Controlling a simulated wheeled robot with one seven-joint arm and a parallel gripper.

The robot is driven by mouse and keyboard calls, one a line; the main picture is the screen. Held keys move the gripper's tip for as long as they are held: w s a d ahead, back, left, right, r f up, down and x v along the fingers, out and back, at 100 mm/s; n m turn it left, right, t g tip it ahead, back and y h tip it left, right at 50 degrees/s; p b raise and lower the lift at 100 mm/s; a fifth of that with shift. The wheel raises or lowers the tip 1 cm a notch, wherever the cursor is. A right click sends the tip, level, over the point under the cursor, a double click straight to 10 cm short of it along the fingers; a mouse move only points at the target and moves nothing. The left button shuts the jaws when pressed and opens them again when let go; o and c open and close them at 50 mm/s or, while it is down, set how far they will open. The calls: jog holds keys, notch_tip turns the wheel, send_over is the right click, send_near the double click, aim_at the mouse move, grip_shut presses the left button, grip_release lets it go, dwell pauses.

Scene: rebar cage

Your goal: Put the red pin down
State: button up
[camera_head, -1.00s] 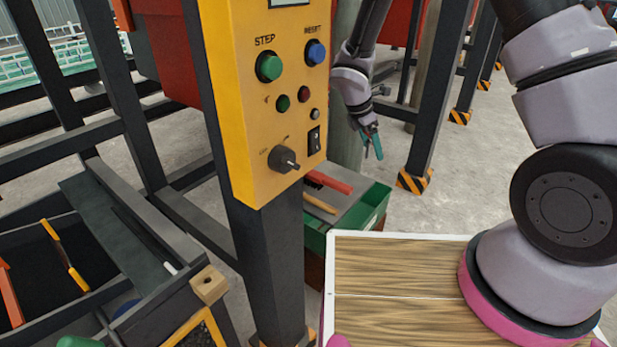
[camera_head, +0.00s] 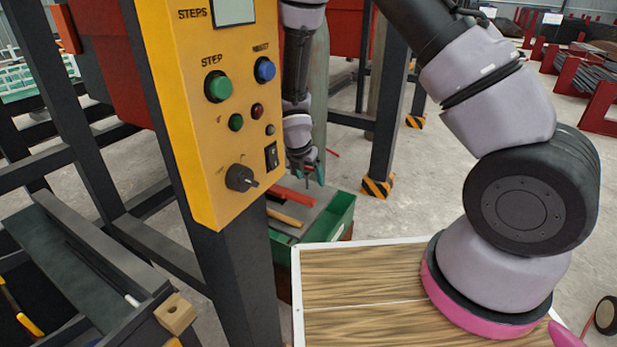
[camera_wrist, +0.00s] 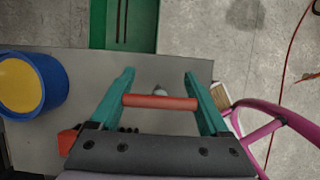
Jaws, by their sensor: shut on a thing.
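The red pin (camera_wrist: 160,102) lies crosswise between the two teal fingers of my gripper (camera_wrist: 160,92) in the wrist view. Each end of the pin meets a finger, and the gripper is shut on it. Below it is a grey top surface (camera_wrist: 172,68); the gap between pin and surface is hard to judge. In the head view my gripper (camera_head: 308,168) hangs just above the far side of the grey top with the green tray (camera_head: 342,215). I cannot make out the pin for certain in that view.
A blue cylinder with a yellow face (camera_wrist: 30,85) stands left in the wrist view. A red bar (camera_head: 290,196) and a wooden handle (camera_head: 285,217) lie on the grey top. The yellow control panel (camera_head: 225,120) on its dark post stands close left of my arm.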

jog(key=shift+f, duration=0.2)
jog(key=o, duration=1.3)
jog(key=shift+r, duration=0.4)
jog(key=v, duration=1.1)
jog(key=shift+s+r, duration=0.2)
jog(key=s+d+r+m+y, duration=0.1)
jog(key=s+d+r+m, duration=0.1)
jog(key=d+r+m, duration=0.7)
jog(key=s+d+r+m, duration=0.2)
jog(key=d+r+m, duration=0.5)
jog(key=r+m, duration=0.3)
jog(key=s+d+r+m+t+y, duration=0.3)
jog(key=s+d+r+m, duration=0.2)
jog(key=s+r+m, duration=0.7)
jog(key=s+m, duration=0.1)
jog(key=m, duration=0.1)
jog(key=shift+d+m+t, duration=0.15)
jog(key=shift+m+t, duration=0.15)
